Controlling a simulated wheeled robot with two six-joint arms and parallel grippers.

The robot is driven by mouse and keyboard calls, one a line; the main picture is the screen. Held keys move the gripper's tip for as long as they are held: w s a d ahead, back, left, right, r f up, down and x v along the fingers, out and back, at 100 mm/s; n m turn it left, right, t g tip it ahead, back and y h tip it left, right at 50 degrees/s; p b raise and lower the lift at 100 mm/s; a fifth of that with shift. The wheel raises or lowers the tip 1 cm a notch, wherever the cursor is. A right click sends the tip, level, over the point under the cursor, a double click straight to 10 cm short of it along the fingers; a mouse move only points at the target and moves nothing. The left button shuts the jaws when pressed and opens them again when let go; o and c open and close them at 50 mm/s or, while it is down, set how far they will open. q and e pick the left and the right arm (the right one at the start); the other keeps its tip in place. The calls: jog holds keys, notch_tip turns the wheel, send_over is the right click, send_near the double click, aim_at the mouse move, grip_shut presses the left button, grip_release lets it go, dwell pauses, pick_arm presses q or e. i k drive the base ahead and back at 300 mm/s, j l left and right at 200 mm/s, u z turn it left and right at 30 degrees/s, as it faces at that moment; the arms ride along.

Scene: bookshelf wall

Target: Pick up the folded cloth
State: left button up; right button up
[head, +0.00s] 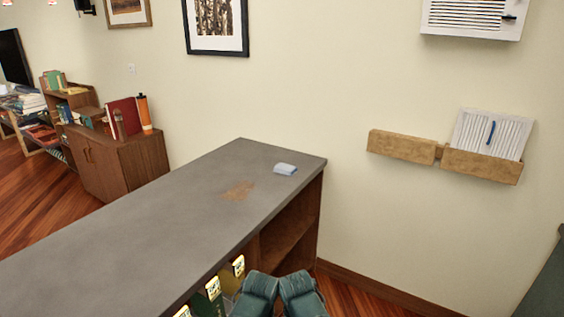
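Two dark teal parts of my own arms show at the bottom middle of the head view, in front of the counter's near side and well short of the cloth. No gripper fingers can be made out on them. Nothing touches or covers the cloth.
A brown stained patch (238,191) marks the countertop left of the cloth. Open shelves (290,235) lie under the counter's right end. A wooden wall rack (480,165) hangs at right. A low cabinet (125,160) with books stands behind. Most of the countertop is clear.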

aim_at(281, 168)
jog(key=i+l+u, duration=0.1)
jog(key=i+l, duration=0.2)
jog(key=i+l+u, duration=0.1)
jog(key=i+l, duration=0.2)
jog(key=i+l+u, duration=0.1)
jog(key=i+l, duration=0.15)
jog(key=l, duration=0.2)
jog(key=i+l+u, duration=0.1)
jog(key=i+l, duration=0.15)
jog(key=l, duration=0.15)
jog(key=i+l+u, duration=0.1)
jog(key=i+l, duration=0.15)
jog(key=l, duration=0.15)
